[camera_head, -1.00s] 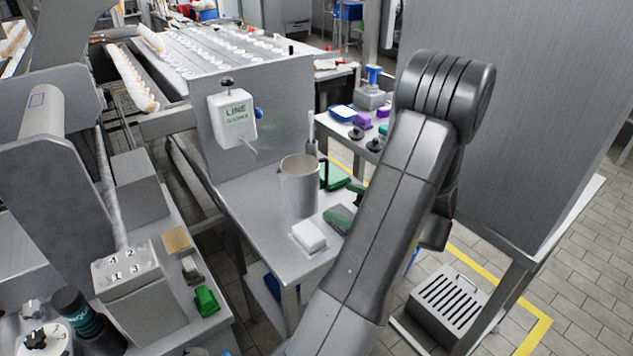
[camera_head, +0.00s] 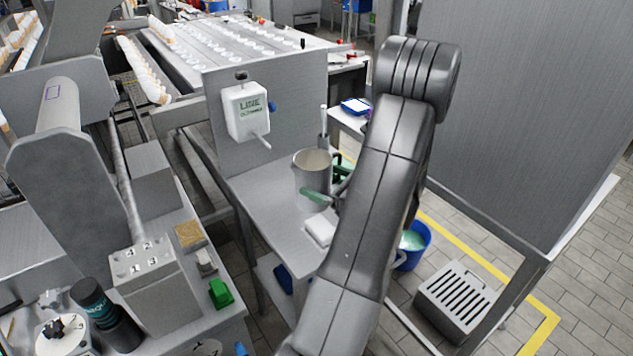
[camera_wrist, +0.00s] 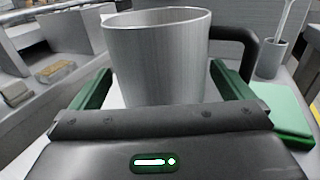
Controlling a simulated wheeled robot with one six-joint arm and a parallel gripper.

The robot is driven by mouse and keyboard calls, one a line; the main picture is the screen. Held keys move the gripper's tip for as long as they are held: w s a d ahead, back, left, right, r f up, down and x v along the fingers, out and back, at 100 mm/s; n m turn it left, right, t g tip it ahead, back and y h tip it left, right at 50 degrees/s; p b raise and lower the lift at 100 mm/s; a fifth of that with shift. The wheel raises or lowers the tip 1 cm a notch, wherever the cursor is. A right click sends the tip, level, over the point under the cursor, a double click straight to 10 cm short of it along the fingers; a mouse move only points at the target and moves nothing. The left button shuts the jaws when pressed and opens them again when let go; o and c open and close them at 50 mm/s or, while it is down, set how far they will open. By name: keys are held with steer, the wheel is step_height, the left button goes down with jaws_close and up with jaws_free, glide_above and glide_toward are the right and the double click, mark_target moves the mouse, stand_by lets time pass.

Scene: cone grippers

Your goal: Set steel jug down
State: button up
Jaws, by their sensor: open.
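The steel jug (camera_head: 312,178) stands upright on the grey steel side table (camera_head: 262,205), below the wall dispenser. In the wrist view the jug (camera_wrist: 157,60) is close in front of my gripper, its black handle (camera_wrist: 236,50) to the right. My gripper (camera_wrist: 160,88) is open, one green finger on each side of the jug's body with gaps showing. In the head view my gripper (camera_head: 318,195) is partly hidden by my arm, with a green finger showing in front of the jug. The jug's base is hidden in the wrist view.
A white block (camera_head: 320,231) lies in front of the jug. A green pad (camera_wrist: 286,108) and a grey cup with a utensil (camera_wrist: 271,58) are right of the jug. The dispenser (camera_head: 246,110) hangs behind. The table's left part is clear.

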steer(key=shift+x, duration=1.4)
steer(key=c, duration=1.6)
steer(key=shift+r, duration=0.15)
